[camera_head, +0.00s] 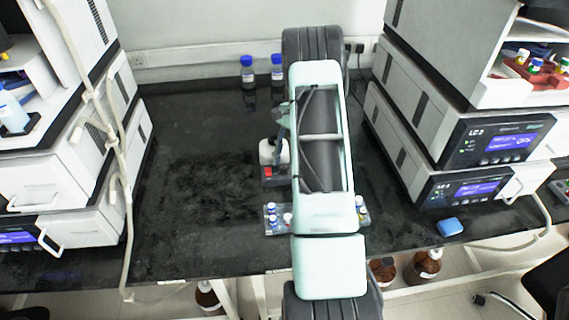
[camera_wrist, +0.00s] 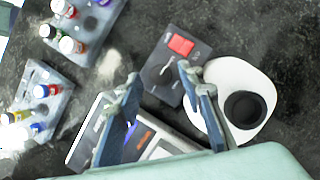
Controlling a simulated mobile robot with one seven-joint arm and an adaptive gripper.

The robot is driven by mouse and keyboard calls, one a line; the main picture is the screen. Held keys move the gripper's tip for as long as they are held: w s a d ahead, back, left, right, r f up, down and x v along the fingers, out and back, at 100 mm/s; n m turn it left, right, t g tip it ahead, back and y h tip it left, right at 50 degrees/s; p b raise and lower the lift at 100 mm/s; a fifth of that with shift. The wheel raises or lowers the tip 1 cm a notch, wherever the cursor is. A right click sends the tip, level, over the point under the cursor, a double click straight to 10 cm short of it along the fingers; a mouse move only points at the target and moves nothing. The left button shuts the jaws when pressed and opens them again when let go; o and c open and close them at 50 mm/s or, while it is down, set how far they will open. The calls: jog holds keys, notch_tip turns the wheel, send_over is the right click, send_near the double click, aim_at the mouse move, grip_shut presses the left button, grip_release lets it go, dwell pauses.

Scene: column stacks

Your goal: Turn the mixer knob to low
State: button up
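The mixer's dark grey control panel (camera_wrist: 160,82) lies in the upper middle of the wrist view, with a red switch (camera_wrist: 181,45) and a dial mark. The knob (camera_wrist: 166,70) is dark and small; its setting cannot be read. The white mixer body (camera_wrist: 222,78) with its round black cup (camera_wrist: 243,109) is to the right. In the head view, the mixer (camera_head: 267,153) is partly hidden by my arm. My gripper (camera_wrist: 158,75) is open, its fingertips apart on either side of the panel's lower part in the wrist view. Contact with the knob cannot be made out.
A white and grey device (camera_wrist: 170,142) lies partly behind the fingers. Vial racks (camera_wrist: 42,98) (camera_wrist: 90,28) are at the left of the wrist view. Instrument stacks (camera_head: 480,140) (camera_head: 75,185) flank the black bench (camera_head: 200,215), whose left middle is clear. Two blue-capped bottles (camera_head: 247,72) (camera_head: 277,70) stand behind.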

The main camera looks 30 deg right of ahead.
jog(key=v, duration=1.1)
jog(key=shift+a, duration=0.1)
